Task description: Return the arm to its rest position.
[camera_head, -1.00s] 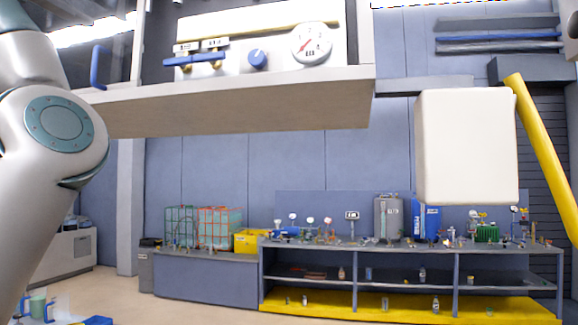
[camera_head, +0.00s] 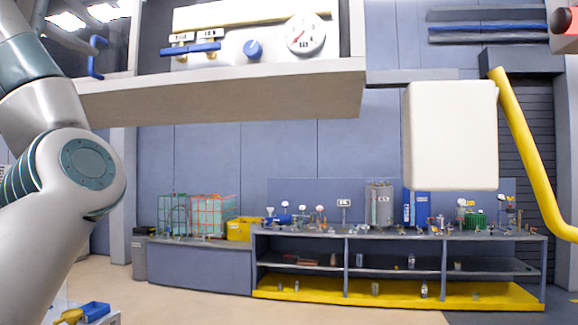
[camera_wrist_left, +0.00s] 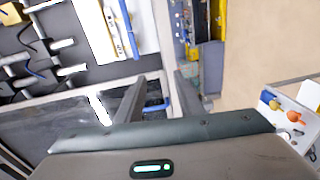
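My left arm comes in from the left in the head view, as white links with a round teal-capped joint. Its gripper is outside that view. In the left wrist view my left gripper (camera_wrist_left: 160,88) shows two dark fingers with a gap between them. Nothing is held in the gap; a blue handle and the panel edge show beyond it. My right arm and gripper are in neither view.
A shelf ledge (camera_head: 225,92) carries a panel with a gauge (camera_head: 305,33), blue knob (camera_head: 253,49) and valve levers. A workbench (camera_head: 400,245) lines the back wall. A blue tray (camera_head: 95,311) sits lower left.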

